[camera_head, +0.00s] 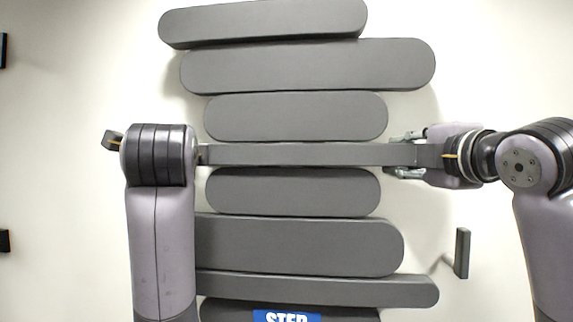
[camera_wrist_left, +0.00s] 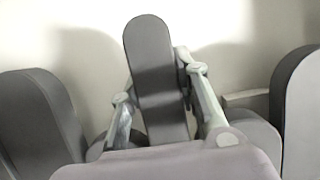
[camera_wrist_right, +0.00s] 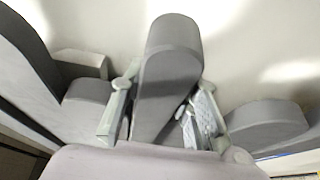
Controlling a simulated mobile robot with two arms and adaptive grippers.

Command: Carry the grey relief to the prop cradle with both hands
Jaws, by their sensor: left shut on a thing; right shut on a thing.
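The grey relief (camera_head: 300,154), a long narrow slab, is level in the head view, in front of a stack of similar slabs on the wall. My right gripper (camera_head: 405,155) is shut on its right end, one finger above and one below. In the right wrist view the rounded slab (camera_wrist_right: 172,60) stands between my right fingers. My left gripper (camera_wrist_left: 163,92) is shut on the other end of the slab (camera_wrist_left: 152,55) in the left wrist view; in the head view my left arm hides this grip. I cannot make out which part is the prop cradle.
More grey slabs sit on the wall above (camera_head: 310,66) and below (camera_head: 300,246) the held one, close to it. A dark block on a rod (camera_head: 462,253) juts from the wall at the lower right. A blue sign (camera_head: 287,317) shows at the bottom edge.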

